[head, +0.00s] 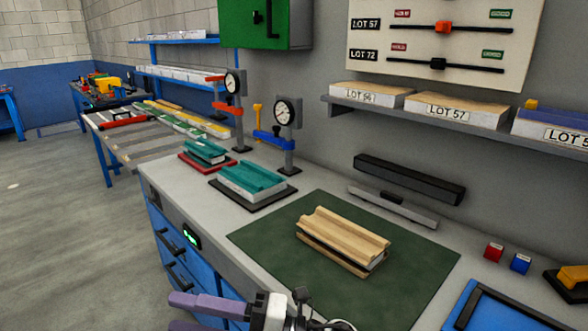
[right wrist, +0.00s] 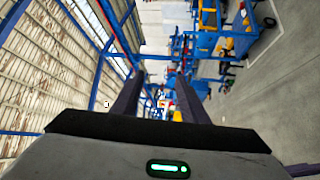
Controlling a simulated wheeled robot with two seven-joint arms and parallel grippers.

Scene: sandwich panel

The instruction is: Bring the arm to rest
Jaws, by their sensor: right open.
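My right gripper (head: 190,312) shows at the bottom of the head view, in front of the bench's drawer side, with its purple fingers pointing left. The fingers are apart and nothing is between them. In the right wrist view the two dark fingers of the right gripper (right wrist: 157,95) stand apart, with the far workshop between them. My left gripper is not in view. A wooden sandwich panel (head: 345,236) with a grooved top lies on the green mat (head: 275,243), apart from the gripper.
Two teal-topped pieces (head: 252,178) sit by dial gauges (head: 287,113) on the bench. A blue tray (head: 500,310) and red and blue small blocks (head: 520,263) are at the right. A shelf with labelled lot boxes (head: 455,110) hangs above. Open floor (head: 60,240) lies left.

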